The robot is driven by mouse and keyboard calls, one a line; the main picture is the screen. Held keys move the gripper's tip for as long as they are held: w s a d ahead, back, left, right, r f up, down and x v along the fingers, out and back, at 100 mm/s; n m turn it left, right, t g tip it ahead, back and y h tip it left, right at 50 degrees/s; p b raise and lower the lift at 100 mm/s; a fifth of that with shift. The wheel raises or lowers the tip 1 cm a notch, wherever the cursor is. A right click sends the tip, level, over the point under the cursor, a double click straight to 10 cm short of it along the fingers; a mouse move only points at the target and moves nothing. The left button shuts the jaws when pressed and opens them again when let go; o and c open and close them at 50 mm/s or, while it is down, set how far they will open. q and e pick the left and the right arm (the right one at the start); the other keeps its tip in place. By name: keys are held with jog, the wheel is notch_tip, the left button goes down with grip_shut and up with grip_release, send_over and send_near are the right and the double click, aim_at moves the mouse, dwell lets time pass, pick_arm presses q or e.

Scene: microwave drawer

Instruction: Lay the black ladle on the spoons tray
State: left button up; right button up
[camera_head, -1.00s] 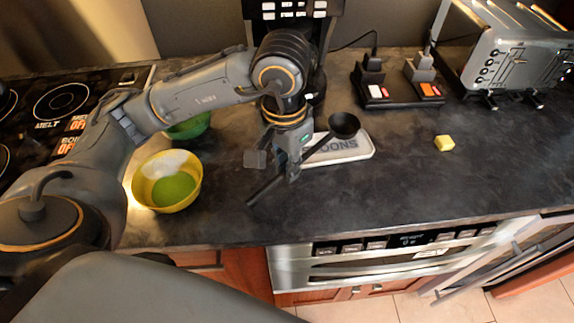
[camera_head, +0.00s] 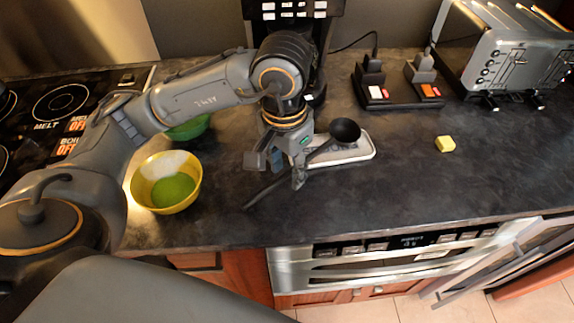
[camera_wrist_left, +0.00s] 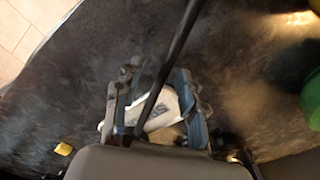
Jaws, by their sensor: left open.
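The black ladle (camera_head: 345,131) has its round bowl over the white spoons tray (camera_head: 362,152). Its long handle slants down left, past the tray, over the dark counter. My left gripper (camera_head: 288,170) is open at the tray's left end, with the handle between or just under its fingers. In the left wrist view the ladle handle (camera_wrist_left: 178,50) runs between the spread fingers of the left gripper (camera_wrist_left: 155,110), with the lettered tray (camera_wrist_left: 160,108) beyond. The bowl is hidden there. Whether the ladle touches the tray is unclear. My right gripper is out of view.
A yellow bowl (camera_head: 140,185) with green contents and a green bowl (camera_head: 188,128) stand left of the gripper. A yellow cube (camera_head: 445,144), a black charger base (camera_head: 398,95) and a toaster (camera_head: 505,55) are right. The counter's front right is clear.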

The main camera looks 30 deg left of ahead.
pick_arm(q)
jog(key=o, duration=0.6)
